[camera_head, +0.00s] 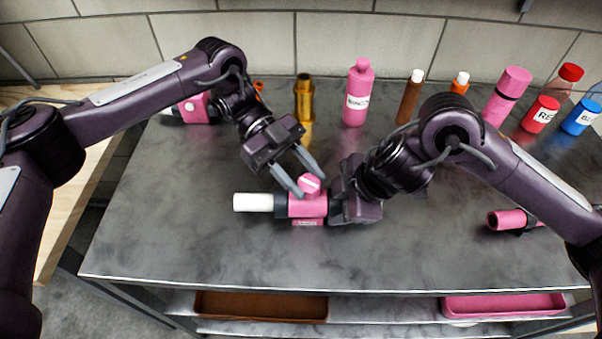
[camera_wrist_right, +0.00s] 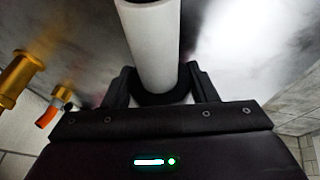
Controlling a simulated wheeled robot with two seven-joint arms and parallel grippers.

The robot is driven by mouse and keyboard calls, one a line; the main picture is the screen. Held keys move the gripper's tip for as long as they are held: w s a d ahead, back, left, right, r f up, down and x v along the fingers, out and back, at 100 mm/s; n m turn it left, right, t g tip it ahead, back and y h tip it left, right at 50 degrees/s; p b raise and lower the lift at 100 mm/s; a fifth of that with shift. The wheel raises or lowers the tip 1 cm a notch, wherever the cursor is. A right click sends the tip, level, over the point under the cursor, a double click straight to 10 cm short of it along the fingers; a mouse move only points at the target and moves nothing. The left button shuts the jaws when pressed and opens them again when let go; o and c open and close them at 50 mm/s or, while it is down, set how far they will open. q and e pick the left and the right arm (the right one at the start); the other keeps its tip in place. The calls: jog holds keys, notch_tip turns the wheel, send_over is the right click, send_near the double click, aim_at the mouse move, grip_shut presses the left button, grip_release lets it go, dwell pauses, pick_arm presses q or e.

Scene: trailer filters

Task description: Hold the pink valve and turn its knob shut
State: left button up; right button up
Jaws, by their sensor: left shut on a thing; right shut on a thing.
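The pink valve (camera_head: 308,206) is held near the middle of the grey table, with a white pipe end (camera_head: 253,202) and a dark collar pointing left. Its round pink knob (camera_head: 309,184) is on top and bears a pale stripe. My left gripper (camera_head: 311,182) reaches down from the upper left, its fingers shut on the knob. My right gripper (camera_head: 335,200) is shut on the valve's right side, partly hiding it. In the right wrist view, the right gripper's fingers (camera_wrist_right: 158,88) flank a dark part below a white pipe (camera_wrist_right: 150,45); no pink shows there.
Behind stand a gold bottle (camera_head: 304,100), a pink bottle (camera_head: 357,95), brown and orange bottles, and red and blue containers at right. A pink cylinder (camera_head: 508,220) lies at right. A brown tray (camera_head: 262,305) and a pink tray (camera_head: 503,305) are below. The front left tabletop is clear.

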pick_arm(q)
jog(key=shift+s+d+f+m+g+y, duration=0.1)
jog(key=shift+d+m+g+y, duration=0.1)
jog(key=shift+m+g+y, duration=0.3)
jog(key=shift+s+d+m+g+y, duration=0.1)
jog(key=shift+d+m+g+y, duration=0.15)
jog(key=shift+m+y, duration=0.3)
jog(key=shift+w+m+g+y, duration=0.35)
jog(key=shift+m+y, duration=0.2)
jog(key=shift+m, duration=0.2)
jog(key=shift+w+a+m+g+y, duration=0.1)
jog(key=shift+m+g+y, duration=0.4)
jog(key=shift+m+y, duration=0.4)
jog(key=shift+w+d+m+g+y, duration=0.1)
jog(key=shift+m+g+y, duration=0.15)
jog(key=shift+m+y, duration=0.9)
jog(key=shift+d+m+g+y, duration=0.1)
jog(key=shift+m+g+y, duration=0.15)
jog(key=shift+m+y, duration=0.85)
jog(key=shift+y, duration=0.55)
jog(key=o, duration=1)
